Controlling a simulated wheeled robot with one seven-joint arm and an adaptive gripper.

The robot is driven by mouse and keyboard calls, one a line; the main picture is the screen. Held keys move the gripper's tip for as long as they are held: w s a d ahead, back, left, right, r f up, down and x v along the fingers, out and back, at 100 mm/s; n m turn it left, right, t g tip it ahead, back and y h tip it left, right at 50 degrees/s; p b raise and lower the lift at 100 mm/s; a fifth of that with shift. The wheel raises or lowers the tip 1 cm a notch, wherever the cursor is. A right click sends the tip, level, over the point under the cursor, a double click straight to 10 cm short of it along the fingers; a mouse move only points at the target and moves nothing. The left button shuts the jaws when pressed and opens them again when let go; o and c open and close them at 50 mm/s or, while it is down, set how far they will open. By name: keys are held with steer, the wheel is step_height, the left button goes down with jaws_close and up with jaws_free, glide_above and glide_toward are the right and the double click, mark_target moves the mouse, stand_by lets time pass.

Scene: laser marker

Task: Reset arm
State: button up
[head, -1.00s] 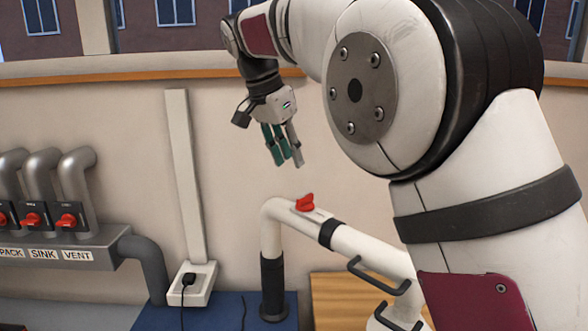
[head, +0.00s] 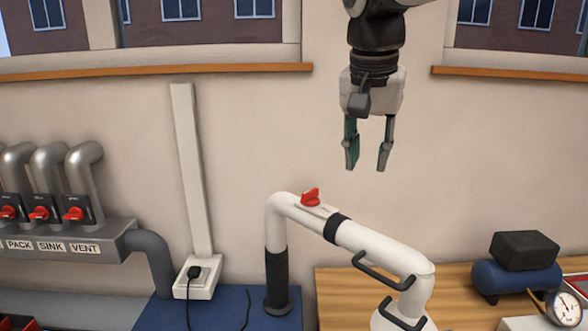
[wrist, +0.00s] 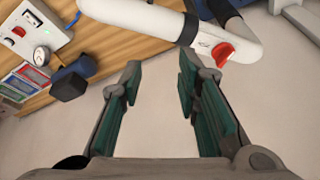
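My gripper (head: 368,165) hangs fingers down in the upper part of the head view, above and to the right of the red knob on the white pipe. Its two fingers, lined with green pads, are apart with nothing between them. In the wrist view my gripper (wrist: 160,85) also shows open and empty.
A white pipe (head: 375,247) with a red knob (head: 310,197) stands below my gripper; the knob also shows in the wrist view (wrist: 218,53). A wooden bench (head: 455,285) holds a compressor (head: 515,277) and a gauge (head: 566,307). Labelled valves (head: 75,212) are at left. The wall around my gripper is clear.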

steer(key=s+d+f+n, duration=0.1)
steer(key=s+d+f, duration=0.1)
steer(key=s+f, duration=0.2)
steer(key=s+d+f+n+t, duration=0.1)
steer(key=s+f, duration=0.3)
steer(key=s, duration=0.6)
steer(key=s+d+f+n+t+y, duration=0.1)
steer(key=s+d+f+n, duration=0.2)
steer(key=s, duration=0.5)
steer(key=shift+d+f, duration=0.5)
steer(key=shift+f, duration=0.2)
